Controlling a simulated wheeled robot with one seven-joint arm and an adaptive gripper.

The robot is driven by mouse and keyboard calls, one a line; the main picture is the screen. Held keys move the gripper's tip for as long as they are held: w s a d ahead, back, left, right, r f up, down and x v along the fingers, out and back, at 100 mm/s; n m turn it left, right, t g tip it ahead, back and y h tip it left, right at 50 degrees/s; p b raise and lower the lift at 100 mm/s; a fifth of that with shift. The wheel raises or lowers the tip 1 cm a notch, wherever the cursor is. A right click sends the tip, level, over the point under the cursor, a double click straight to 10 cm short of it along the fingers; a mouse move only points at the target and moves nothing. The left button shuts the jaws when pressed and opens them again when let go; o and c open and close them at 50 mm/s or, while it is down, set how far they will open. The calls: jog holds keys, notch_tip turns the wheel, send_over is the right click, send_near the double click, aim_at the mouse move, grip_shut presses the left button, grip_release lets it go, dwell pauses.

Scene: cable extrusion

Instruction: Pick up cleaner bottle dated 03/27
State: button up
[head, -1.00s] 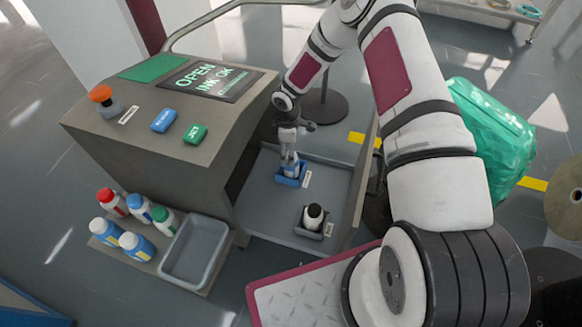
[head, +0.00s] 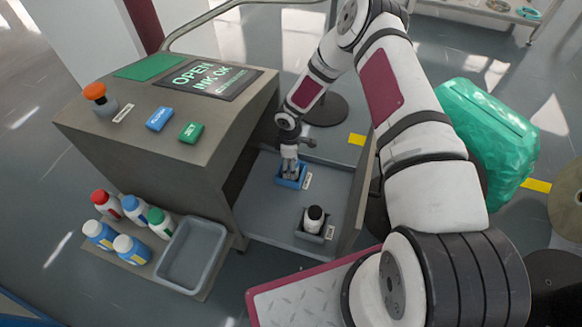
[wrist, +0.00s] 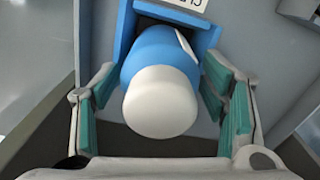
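A blue bottle with a white cap (wrist: 163,97) stands in a blue holder (head: 292,182) inside the open machine bay. The holder has a white label, partly cut off in the wrist view (wrist: 186,4). My gripper (head: 290,168) is down over this holder. In the wrist view my gripper (wrist: 160,105) is open, one finger on each side of the bottle, with gaps visible. Two more blue bottles with white caps, a rear one (head: 100,234) and a front one (head: 131,249), stand on the side shelf. No date is readable on any bottle.
Red-capped (head: 107,204), blue-capped (head: 136,210) and green-capped (head: 160,223) white bottles share the shelf with an empty grey tray (head: 193,254). A black-capped bottle (head: 314,218) stands in a dark holder in the bay. The machine body (head: 180,150) rises left of my gripper.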

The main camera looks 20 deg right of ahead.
jog(key=c, duration=1)
